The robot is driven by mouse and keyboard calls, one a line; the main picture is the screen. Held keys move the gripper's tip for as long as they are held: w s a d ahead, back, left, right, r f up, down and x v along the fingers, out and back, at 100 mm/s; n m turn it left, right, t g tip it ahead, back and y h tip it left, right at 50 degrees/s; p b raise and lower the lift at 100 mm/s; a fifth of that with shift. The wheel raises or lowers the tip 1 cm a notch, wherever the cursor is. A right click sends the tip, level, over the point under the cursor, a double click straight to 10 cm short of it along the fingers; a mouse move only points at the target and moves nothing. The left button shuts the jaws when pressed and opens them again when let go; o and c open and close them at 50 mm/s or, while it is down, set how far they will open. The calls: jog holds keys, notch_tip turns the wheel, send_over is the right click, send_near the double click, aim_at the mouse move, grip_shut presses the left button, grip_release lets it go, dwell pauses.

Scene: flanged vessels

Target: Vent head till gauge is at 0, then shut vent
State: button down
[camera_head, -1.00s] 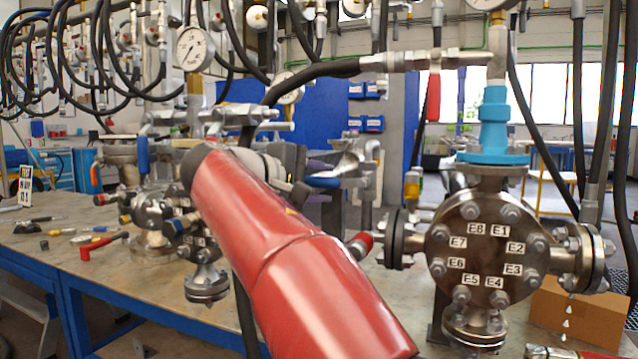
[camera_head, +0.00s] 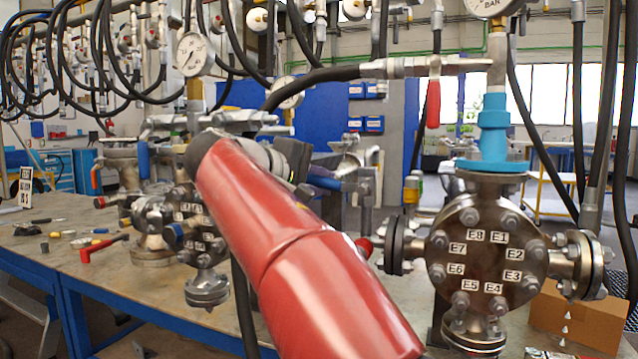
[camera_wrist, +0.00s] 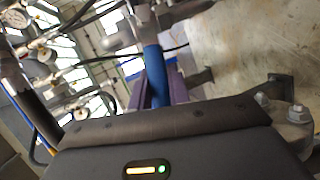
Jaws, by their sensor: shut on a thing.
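My gripper (camera_wrist: 160,88) is shut on a blue handle (camera_wrist: 154,68), with purple finger parts close beside it in the wrist view. In the head view my red arm hides most of the gripper, and a blue handle (camera_head: 325,183) shows just right of it. The bolted vessel (camera_head: 485,250), labelled E1 to E8, stands at right with a blue neck (camera_head: 494,130) on top. Its BAR gauge (camera_head: 492,6) is cut by the top edge, so I cannot read it. Another gauge (camera_head: 193,54) at upper left has a dark needle; its reading is too small to tell.
A red lever (camera_head: 433,103) hangs below the pipe left of the BAR gauge. Smaller flanged vessels (camera_head: 205,245) stand behind my arm. Loose tools (camera_head: 100,250) lie at the workbench's left. Black hoses hang overhead. Drops fall beside a cardboard box (camera_head: 580,318) at right.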

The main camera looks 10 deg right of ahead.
jog(key=r+m, duration=0.1)
jog(key=r+m+y+p, duration=0.1)
jog(key=d+r+m+y, duration=0.1)
jog(key=shift+s+t, duration=0.3)
jog(key=shift+s, duration=0.05)
jog(key=m+y, duration=0.1)
jog(key=s+d+r+m+t+y, duration=0.1)
jog(key=shift+d+r+m, duration=0.1)
jog(key=shift+r+m, duration=0.15)
jog(key=shift+m, duration=0.05)
jog(key=shift+s+d+r+m+t+y+b, duration=0.25)
jog(key=shift+s+d+m+t+y+b, duration=0.15)
jog(key=shift+d+m+y+b, duration=0.35)
jog(key=shift+s+d+r+m+t+y+b, duration=0.25)
jog(key=shift+s+d+m+t+b, duration=0.2)
jog(key=shift+m, duration=0.45)
jog(key=shift+s+d+r+m+t+y+b, duration=0.2)
jog(key=shift+s+d+m+t+y+b, duration=0.3)
jog(key=shift+m, duration=0.35)
jog(key=shift+d, duration=0.15)
jog(key=c, duration=1.3)
grip_release()
jog(key=shift+r, duration=0.1)
